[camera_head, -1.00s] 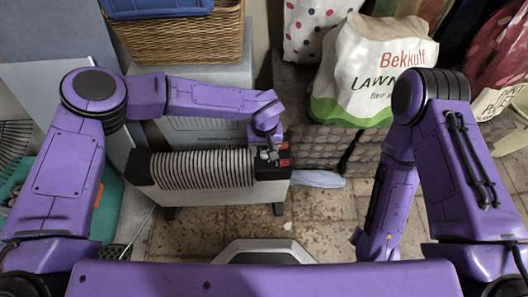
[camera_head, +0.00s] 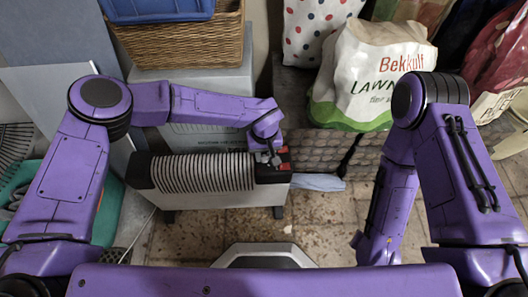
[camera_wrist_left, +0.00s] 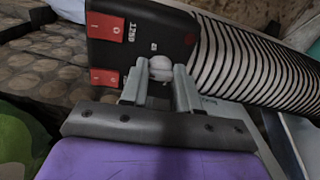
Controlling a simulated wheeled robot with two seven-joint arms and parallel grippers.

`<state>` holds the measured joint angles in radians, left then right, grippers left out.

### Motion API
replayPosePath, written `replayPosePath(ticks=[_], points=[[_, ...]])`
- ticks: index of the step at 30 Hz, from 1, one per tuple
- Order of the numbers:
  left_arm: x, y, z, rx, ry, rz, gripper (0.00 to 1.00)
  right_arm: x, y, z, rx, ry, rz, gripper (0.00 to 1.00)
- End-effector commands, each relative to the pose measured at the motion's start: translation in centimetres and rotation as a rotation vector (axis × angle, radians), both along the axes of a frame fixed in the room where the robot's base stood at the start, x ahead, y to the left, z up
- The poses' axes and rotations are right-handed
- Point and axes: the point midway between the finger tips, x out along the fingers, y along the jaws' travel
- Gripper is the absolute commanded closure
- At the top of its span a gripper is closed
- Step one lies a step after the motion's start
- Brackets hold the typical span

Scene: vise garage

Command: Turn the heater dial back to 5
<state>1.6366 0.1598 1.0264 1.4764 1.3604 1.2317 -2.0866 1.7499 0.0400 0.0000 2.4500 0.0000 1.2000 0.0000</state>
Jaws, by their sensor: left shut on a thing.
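The heater (camera_head: 205,172), white and black with ribbed fins on top, stands on the floor left of centre in the head view. Its black control end (camera_wrist_left: 138,35) fills the top of the left wrist view, with red switches (camera_wrist_left: 105,27) and white print. The pale round dial (camera_wrist_left: 160,68) sits there, between the fingers of my left gripper (camera_wrist_left: 161,85). My left gripper also shows over the heater's right end in the head view (camera_head: 268,157), shut on the dial. The dial's pointer and most of its numbers are hidden or too small to read. My right gripper is not visible; only its arm shows.
A wicker basket (camera_head: 185,42) with a blue bin (camera_head: 155,8) stands behind the heater. The tiled floor (camera_head: 230,225) in front is mostly clear.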

Motion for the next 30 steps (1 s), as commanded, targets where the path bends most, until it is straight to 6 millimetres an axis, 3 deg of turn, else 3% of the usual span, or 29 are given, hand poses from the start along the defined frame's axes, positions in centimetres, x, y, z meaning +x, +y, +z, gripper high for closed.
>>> replayPosePath(ticks=[12, 30], points=[[-0.1, 0.0, 0.3, 0.001, 0.001, 0.341, 1.0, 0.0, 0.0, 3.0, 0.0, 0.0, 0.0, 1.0], [0.0, -0.1, 0.1, 0.0, 0.002, 0.912, 1.0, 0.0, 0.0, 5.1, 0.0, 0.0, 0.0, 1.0]])
